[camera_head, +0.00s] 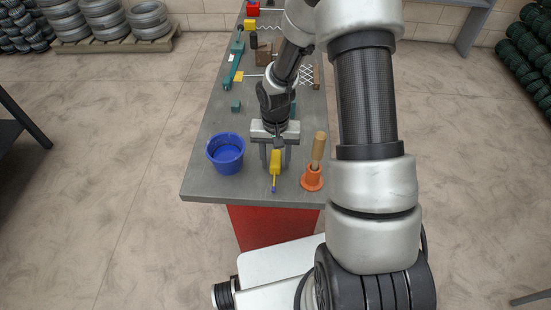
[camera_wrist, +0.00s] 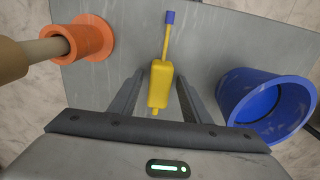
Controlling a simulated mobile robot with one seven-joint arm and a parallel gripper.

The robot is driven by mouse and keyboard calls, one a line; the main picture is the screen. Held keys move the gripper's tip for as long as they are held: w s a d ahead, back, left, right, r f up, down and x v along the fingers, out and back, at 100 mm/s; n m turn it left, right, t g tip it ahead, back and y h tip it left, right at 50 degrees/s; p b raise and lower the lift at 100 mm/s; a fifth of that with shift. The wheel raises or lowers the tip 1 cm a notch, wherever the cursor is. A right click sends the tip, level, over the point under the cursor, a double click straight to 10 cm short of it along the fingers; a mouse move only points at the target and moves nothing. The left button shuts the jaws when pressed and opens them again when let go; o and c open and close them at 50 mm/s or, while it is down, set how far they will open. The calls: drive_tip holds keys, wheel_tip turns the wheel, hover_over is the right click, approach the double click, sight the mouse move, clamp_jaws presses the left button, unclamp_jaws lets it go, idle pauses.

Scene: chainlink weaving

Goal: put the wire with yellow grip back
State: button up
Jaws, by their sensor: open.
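In the head view, a yellow grip (camera_head: 238,76) with a pale wire running right to a mesh lies on the table's left-middle. A second yellow grip (camera_head: 250,24) with a wavy wire lies at the far end. My gripper (camera_head: 276,162) is at the near end of the table, away from both, pointing down with open jaws. A yellow-handled tool with a blue tip (camera_head: 275,165) lies between or just under its fingers; it also shows in the wrist view (camera_wrist: 159,84). I cannot tell whether the fingers touch it. My arm hides part of the mesh.
A blue bucket (camera_head: 226,160) stands left of my gripper. An orange holder with a wooden handle (camera_head: 312,178) stands to its right. A small green block (camera_head: 236,106), a long teal tool (camera_head: 233,65) and a brown block (camera_head: 263,55) are farther up the grey table (camera_head: 210,185).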

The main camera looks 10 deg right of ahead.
wheel_tip(320, 180, up, 18)
drive_tip(key=f+p, duration=0.1)
drive_tip(key=p, duration=0.2)
wheel_tip(320, 180, up, 11)
drive_tip(key=n+t, duration=0.1)
drive_tip(key=t, duration=0.1)
hover_over(274, 158)
drive_tip(key=s, duration=0.5)
drive_tip(key=s+r+n+t, duration=0.35)
drive_tip(key=s+r, duration=0.65)
drive_tip(key=s, duration=0.4)
wheel_tip(274, 158, up, 10)
drive_tip(key=p, duration=1)
drive_tip(key=shift+d+f+m, duration=0.2)
drive_tip(key=shift+m, duration=0.25)
drive_tip(key=shift+w, duration=0.1)
